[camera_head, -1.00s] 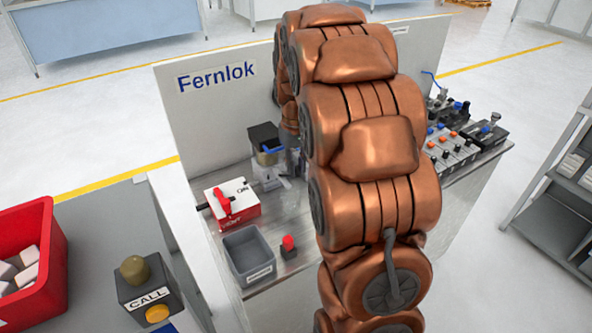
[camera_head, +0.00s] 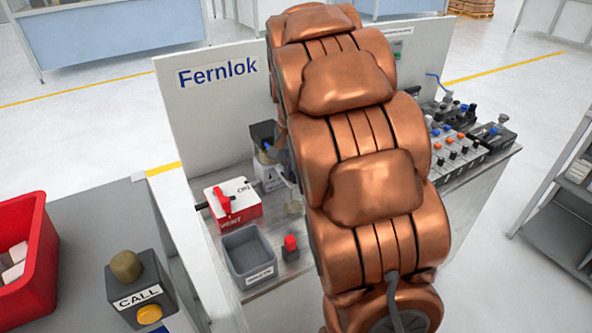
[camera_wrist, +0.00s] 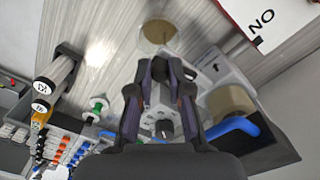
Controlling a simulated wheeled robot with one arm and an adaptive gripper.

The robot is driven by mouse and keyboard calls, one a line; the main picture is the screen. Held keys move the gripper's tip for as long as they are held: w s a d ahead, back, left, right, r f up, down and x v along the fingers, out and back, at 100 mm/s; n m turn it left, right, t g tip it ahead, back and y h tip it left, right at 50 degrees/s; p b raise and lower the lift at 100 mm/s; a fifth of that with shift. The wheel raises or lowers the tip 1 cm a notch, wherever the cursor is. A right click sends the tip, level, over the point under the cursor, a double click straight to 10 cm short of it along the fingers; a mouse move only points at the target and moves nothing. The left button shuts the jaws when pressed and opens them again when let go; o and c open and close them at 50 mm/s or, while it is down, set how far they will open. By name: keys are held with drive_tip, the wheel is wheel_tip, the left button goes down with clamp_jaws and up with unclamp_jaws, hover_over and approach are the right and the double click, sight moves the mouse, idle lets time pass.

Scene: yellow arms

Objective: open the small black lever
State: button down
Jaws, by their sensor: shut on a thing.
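My gripper (camera_wrist: 160,78) shows in the wrist view with its two dark fingers close together, shut on a small dark piece that looks like the small black lever (camera_wrist: 160,94). The fingers cover most of it, so how far it is turned cannot be told. A pale grey fitting with a black knob (camera_wrist: 163,127) lies behind the fingers. In the head view my copper arm hides the gripper and the lever.
Beside the fingers is a black-topped device (camera_head: 263,134) with a blue handle (camera_wrist: 234,127). A red and white valve box (camera_head: 236,203), grey bin (camera_head: 247,254) and red button (camera_head: 290,243) stand in front. Knobs and valves (camera_head: 467,140) line the bench's right.

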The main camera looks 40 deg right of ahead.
sight(293, 173)
drive_tip(key=shift+a+m, duration=0.1)
drive_tip(key=shift+m, duration=0.2)
idle(0.4)
drive_tip(key=c, duration=1.1)
unclamp_jaws()
drive_tip(key=shift+r, duration=0.1)
wheel_tip(293, 173, up, 12)
